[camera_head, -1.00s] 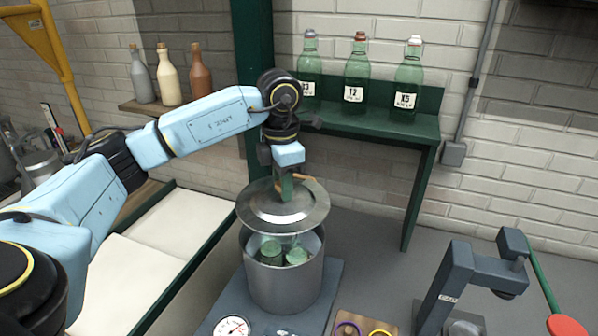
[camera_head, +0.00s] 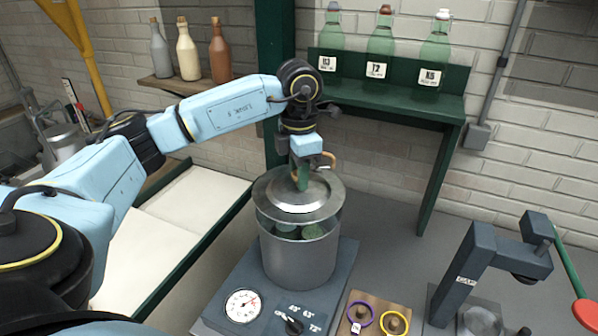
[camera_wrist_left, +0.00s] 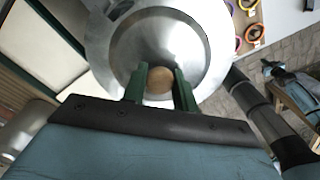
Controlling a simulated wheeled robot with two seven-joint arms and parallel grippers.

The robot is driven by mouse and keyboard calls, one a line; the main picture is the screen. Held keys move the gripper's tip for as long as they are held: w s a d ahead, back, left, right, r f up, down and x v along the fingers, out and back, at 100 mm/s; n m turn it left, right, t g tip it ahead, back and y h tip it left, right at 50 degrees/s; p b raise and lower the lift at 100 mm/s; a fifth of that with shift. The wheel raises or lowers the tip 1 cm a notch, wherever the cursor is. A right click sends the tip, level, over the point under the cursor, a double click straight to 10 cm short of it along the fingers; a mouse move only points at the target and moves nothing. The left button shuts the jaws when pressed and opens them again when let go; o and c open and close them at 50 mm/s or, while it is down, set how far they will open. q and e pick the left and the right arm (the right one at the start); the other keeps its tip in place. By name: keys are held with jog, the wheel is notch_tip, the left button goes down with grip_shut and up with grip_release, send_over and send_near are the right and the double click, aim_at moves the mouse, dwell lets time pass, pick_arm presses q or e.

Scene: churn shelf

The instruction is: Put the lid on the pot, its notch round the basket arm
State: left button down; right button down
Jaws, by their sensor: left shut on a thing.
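The round metal lid (camera_head: 283,204) is in my left gripper (camera_head: 302,182), which is shut on its knob (camera_wrist_left: 160,80). The lid is just above the steel pot (camera_head: 300,262), tilted a little, with a gap at the front. Green bottle tops show inside the pot through that gap. A copper-coloured curved piece (camera_head: 328,160) shows beside the gripper; I cannot tell if it is the basket arm. In the left wrist view the lid (camera_wrist_left: 110,45) fills the upper middle. My right gripper is not in view.
The pot stands on a grey base with a dial (camera_head: 243,305) and a knob. A board with two rings (camera_head: 376,317) and a grey capping stand (camera_head: 470,262) are to the right. Bottles stand on the green shelf (camera_head: 405,103) behind. A pale tray (camera_head: 190,215) lies left.

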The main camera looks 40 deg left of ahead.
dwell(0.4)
pick_arm(q)
jog(key=shift+f+b, duration=0.75)
jog(key=shift+f, duration=0.25)
jog(key=shift+f+b, duration=0.55)
jog(key=shift+f, duration=0.2)
jog(key=shift+f, duration=0.1)
jog(key=shift+f, duration=0.1)
jog(key=shift+f+b, duration=0.35)
jog(key=shift+b, duration=0.05)
